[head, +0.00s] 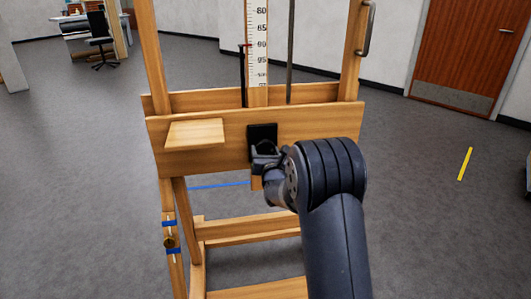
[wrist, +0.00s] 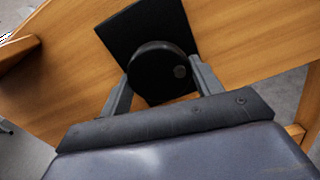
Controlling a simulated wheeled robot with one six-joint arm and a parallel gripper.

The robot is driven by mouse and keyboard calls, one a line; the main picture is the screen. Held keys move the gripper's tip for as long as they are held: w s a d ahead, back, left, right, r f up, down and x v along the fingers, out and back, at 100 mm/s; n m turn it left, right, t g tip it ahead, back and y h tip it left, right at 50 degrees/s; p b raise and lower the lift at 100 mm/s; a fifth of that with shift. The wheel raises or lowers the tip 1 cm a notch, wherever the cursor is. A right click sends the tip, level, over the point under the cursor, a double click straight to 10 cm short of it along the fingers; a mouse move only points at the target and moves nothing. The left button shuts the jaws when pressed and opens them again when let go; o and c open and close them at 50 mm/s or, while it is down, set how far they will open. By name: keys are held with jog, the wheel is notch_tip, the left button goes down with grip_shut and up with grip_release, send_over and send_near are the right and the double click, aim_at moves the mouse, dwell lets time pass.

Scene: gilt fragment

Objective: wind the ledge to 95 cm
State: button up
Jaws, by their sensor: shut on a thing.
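A wooden easel carries a wide ledge board (head: 215,163) across its front. A white scale (head: 257,45) with numbers rising downward stands behind it. A red-tipped black pointer (head: 243,70) is beside the scale, its tip at about the 90 mark. A black plate (head: 262,131) is fixed to the board. In the wrist view a round black knob (wrist: 160,72) stands in front of the plate (wrist: 125,35). My gripper (head: 264,154) is at the plate, its fingers on both sides of the knob and shut on it. The knob is mostly hidden in the head view.
A small wooden shelf (head: 195,134) juts out from the board, left of the plate. The easel's lower crossbars (head: 245,227) and a left leg with blue bands (head: 170,240) are below. A yellow strip (head: 465,163) lies on open floor at right.

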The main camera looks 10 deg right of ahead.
jog(key=shift+f+m+b, duration=0.15)
jog(key=shift+m+b, duration=0.15)
jog(key=shift+b, duration=0.1)
jog(key=m+b, duration=0.3)
jog(key=shift+m+b, duration=0.3)
jog(key=shift+m, duration=0.1)
jog(key=m+b, duration=0.3)
jog(key=m, duration=0.2)
jog(key=shift+a, duration=0.1)
jog(key=m+b, duration=0.1)
jog(key=m, duration=0.2)
jog(key=m+b, duration=0.2)
jog(key=shift+r+m, duration=0.2)
jog(key=shift+m, duration=0.2)
jog(key=m+b, duration=0.2)
jog(key=m, duration=0.3)
jog(key=m+b, duration=0.1)
jog(key=m, duration=0.4)
jog(key=shift+r+m, duration=0.15)
jog(key=shift+m, duration=0.15)
jog(key=m+b, duration=0.1)
jog(key=m, duration=0.3)
jog(key=shift+y, duration=0.4)
jog(key=m, duration=0.5)
jog(key=shift+d+m, duration=0.2)
jog(key=shift+m, duration=2.5)
